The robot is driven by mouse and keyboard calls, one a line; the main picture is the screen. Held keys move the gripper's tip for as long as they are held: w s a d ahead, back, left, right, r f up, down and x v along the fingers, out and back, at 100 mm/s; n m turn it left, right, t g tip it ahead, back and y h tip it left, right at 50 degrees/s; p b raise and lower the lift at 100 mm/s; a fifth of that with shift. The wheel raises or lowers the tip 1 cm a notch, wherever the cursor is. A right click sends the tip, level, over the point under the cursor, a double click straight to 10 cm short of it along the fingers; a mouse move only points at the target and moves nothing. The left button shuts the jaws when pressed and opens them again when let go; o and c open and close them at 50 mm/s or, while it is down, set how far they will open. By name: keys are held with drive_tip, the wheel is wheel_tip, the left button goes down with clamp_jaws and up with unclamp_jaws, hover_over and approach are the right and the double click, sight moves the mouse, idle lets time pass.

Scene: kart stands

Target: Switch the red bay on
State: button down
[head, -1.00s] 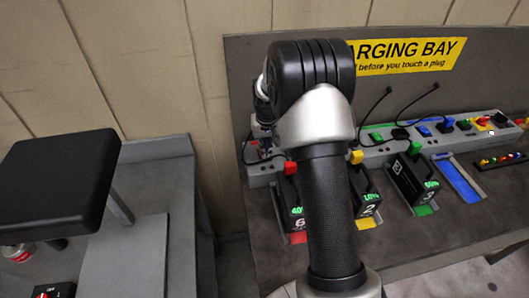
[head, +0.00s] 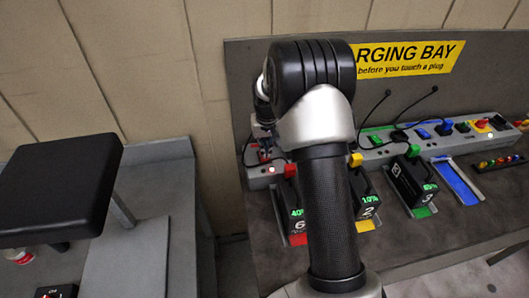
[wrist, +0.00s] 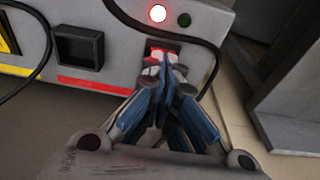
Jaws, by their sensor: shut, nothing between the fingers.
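The red bay's switch (wrist: 162,52) is a small rocker with a red glow in a dark recess on the grey charger box, in the wrist view. My gripper (wrist: 165,66) is shut and empty, its fingertips right at the switch and covering its lower part. I cannot tell whether they touch it or which way the rocker is tipped. Above it, one lamp (wrist: 157,13) glows white-red and a green lamp (wrist: 184,20) is dark. In the head view, the red bay (head: 298,239) holds a black battery (head: 296,222) reading 40%, partly behind my arm.
A black cable (wrist: 122,18) loops over the box close to my fingers. An empty square socket (wrist: 78,50) sits left of the switch. Yellow (head: 365,227), green (head: 422,212) and blue (head: 459,184) bays stand to the right. A black-topped stand (head: 58,190) is at the left.

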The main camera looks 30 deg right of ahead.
drive_tip(key=shift+r+p, duration=1.5)
drive_tip(key=shift+r, duration=0.9)
drive_tip(key=s+a+r+n+t+b, duration=0.1)
drive_tip(key=s+a+r, duration=0.45)
drive_tip(key=r, duration=0.25)
drive_tip(key=s+a+r, duration=0.4)
drive_tip(key=s+r, duration=0.3)
drive_tip(key=r, duration=0.2)
drive_tip(key=s+a+n+t, duration=0.1)
drive_tip(key=s+a, duration=0.2)
drive_tip(key=s, duration=0.7)
drive_tip(key=s+a+n+b, duration=0.1)
drive_tip(key=s+a, duration=0.3)
drive_tip(key=s, duration=0.7)
drive_tip(key=shift+s+r+t, duration=0.15)
drive_tip(key=shift+r+t, duration=0.2)
drive_tip(key=shift+t, duration=0.05)
